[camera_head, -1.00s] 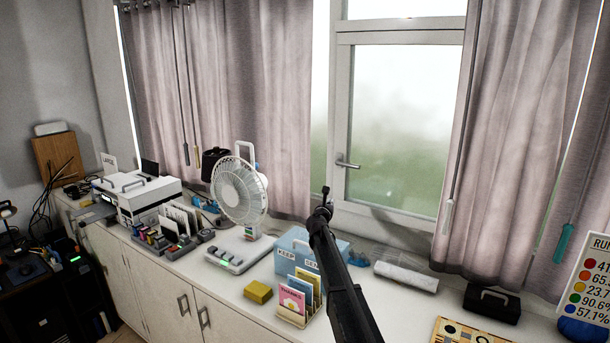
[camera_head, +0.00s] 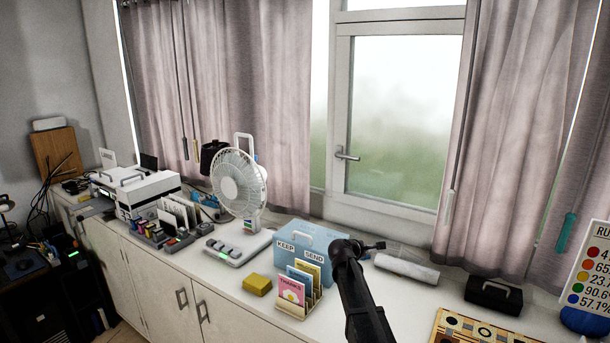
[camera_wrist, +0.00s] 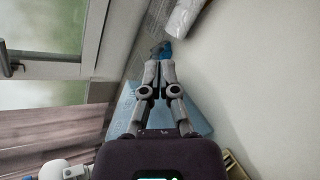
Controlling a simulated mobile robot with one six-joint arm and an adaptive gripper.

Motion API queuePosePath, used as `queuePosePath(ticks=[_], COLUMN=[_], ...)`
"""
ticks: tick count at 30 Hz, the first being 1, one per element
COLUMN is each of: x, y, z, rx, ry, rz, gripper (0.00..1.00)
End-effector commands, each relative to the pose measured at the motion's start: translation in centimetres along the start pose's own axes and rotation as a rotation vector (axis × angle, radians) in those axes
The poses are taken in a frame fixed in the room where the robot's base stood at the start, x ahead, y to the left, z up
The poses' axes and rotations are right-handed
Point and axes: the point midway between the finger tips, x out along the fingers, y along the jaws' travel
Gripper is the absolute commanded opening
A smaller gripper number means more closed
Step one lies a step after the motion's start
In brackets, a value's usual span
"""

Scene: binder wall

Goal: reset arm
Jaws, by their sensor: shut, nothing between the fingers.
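My black arm rises from the bottom of the head view and bends near the blue box. My gripper (camera_head: 376,245) points to the right there, above the counter and near the window sill. In the wrist view my gripper (camera_wrist: 161,68) shows its two fingers brought together at the tips with nothing between them. The blue box (camera_head: 309,240), labelled KEEP and SEND, stands just left of the arm. The same box (camera_wrist: 196,122) lies below the fingers in the wrist view.
A card rack (camera_head: 293,292) and yellow block (camera_head: 257,284) stand left of my arm. A white fan (camera_head: 240,185) is farther left. A clear-wrapped roll (camera_head: 406,268) and black case (camera_head: 493,296) lie to the right. Curtains (camera_head: 515,140) flank the window.

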Motion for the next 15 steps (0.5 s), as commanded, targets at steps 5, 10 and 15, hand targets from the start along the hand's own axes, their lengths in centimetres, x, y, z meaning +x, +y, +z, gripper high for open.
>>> queuePosePath(ticks=[5,10,15], x=[-3.1,-6.8,-11.6], y=[-10.2,-18.6,-26.4], z=[1.9,2.8,3.0], rx=[0.346,0.651,0.923], ry=[0.023,0.014,-0.029], rz=[-0.239,-0.483,-0.745], gripper=[0.0,0.0,0.0])
